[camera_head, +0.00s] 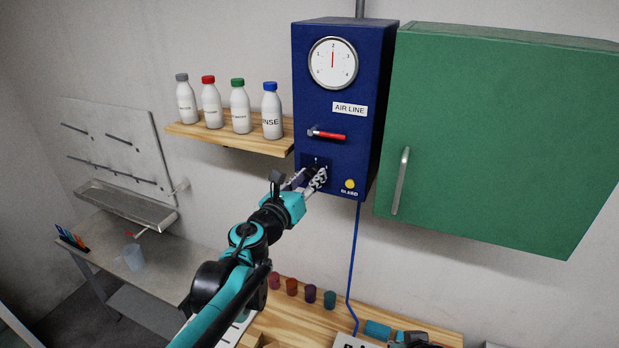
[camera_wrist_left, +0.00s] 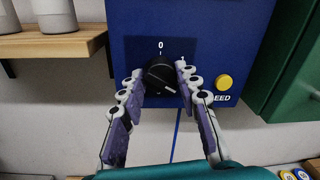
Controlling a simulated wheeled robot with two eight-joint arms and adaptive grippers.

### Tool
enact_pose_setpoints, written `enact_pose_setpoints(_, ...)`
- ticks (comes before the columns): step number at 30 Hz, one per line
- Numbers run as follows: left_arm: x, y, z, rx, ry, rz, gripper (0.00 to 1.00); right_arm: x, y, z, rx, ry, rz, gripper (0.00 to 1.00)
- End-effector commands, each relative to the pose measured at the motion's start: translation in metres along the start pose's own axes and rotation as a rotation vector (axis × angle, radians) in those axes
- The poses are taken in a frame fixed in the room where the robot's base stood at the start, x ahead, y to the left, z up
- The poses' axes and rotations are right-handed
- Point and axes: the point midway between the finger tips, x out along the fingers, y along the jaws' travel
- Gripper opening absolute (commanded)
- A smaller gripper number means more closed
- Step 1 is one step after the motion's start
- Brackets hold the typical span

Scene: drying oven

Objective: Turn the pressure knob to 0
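The pressure knob (camera_wrist_left: 161,74) is black and round, low on the blue air line box (camera_head: 337,112). Its white mark points to the lower right, away from the 0 printed above it. My left gripper (camera_head: 316,177) is at the knob; in the left wrist view its fingertips (camera_wrist_left: 160,72) sit on either side and appear to touch it. In the head view the fingers mostly hide the knob. The gauge (camera_head: 333,63) needle points straight up at 2. Teal and black parts at the bottom edge look like my right gripper (camera_head: 410,339); its fingers cannot be made out.
The yellow bleed button (camera_head: 350,184) is just right of the knob. A red-handled valve (camera_head: 328,134) is above it. A shelf (camera_head: 235,139) with several bottles is at left, a green cabinet (camera_head: 500,130) close at right. A blue hose (camera_head: 353,260) hangs below the box.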

Motion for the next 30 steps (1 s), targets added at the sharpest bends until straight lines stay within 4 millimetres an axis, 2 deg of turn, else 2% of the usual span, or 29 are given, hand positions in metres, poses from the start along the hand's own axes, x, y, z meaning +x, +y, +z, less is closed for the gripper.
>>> enact_pose_setpoints(8,0.000,0.000,0.000,-0.026,-0.002,0.000,0.03,0.002,0.000,0.001,0.000,0.000,0.000,0.00)
enact_pose_setpoints(14,0.000,0.001,-0.001,-0.119,-0.008,-0.001,0.03,0.006,0.000,0.004,0.000,0.000,0.000,0.00)
enact_pose_setpoints(30,0.000,0.001,-0.002,-0.602,-0.037,-0.008,0.03,0.025,0.000,0.018,0.000,0.000,0.000,0.00)
